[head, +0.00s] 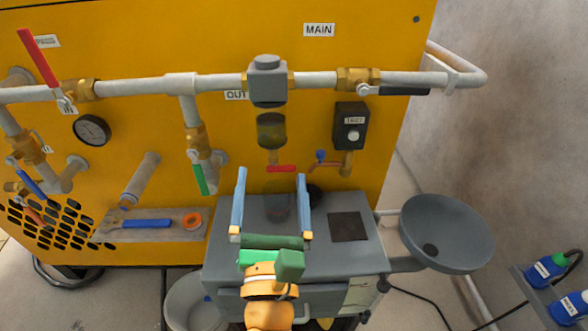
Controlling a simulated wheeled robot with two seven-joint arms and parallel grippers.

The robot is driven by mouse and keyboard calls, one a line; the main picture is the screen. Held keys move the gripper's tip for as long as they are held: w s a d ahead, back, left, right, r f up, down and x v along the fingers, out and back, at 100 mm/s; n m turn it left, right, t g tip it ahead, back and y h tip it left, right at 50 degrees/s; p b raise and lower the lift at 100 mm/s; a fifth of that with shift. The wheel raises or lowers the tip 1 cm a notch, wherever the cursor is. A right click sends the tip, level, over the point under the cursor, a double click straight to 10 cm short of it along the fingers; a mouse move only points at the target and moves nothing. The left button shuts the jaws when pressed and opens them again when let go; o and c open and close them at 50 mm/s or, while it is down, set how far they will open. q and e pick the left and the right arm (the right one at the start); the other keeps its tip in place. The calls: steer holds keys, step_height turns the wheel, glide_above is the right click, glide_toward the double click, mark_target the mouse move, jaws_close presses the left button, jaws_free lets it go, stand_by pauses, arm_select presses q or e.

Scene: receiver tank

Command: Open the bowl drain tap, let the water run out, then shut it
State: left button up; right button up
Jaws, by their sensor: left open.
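The grey filter unit (267,82) sits in the white pipe, with a dark, see-through olive bowl (271,131) beneath it. The bowl drain tap is at the bowl's bottom; its red handle (281,168) lies sideways, pointing right. A dim glass jar (277,207) stands on the grey cart top below the tap. My left gripper (271,176) is open, its two blue fingers spread on either side of the jar and tap in the picture. Nothing shows held between them. How far the fingertips are from the tap is hard to tell. My right gripper is not in view.
A test box (350,127) with a small valve (322,160) is right of the bowl. A green-handled valve (199,178) hangs left. The grey cart (350,262) carries a dark pad (348,227); a grey basin (446,234) is at right. A tool shelf (180,226) is left.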

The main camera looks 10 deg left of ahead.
mark_target(281, 170)
arm_select(q)
steer(key=w+f+n+g, duration=0.1)
steer(key=w, duration=0.1)
steer(key=w+f+n, duration=0.1)
steer(key=w+f, duration=0.1)
steer(key=w, duration=0.1)
steer(key=w+a+f+g, duration=0.1)
steer(key=w, duration=0.2)
steer(key=shift+w+f+n+g, duration=0.1)
steer(key=shift+f+n+g, duration=0.1)
steer(key=shift+n+g, duration=0.15)
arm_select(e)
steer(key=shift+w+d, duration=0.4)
arm_select(q)
steer(key=shift+c, duration=0.2)
steer(key=c, duration=1.3)
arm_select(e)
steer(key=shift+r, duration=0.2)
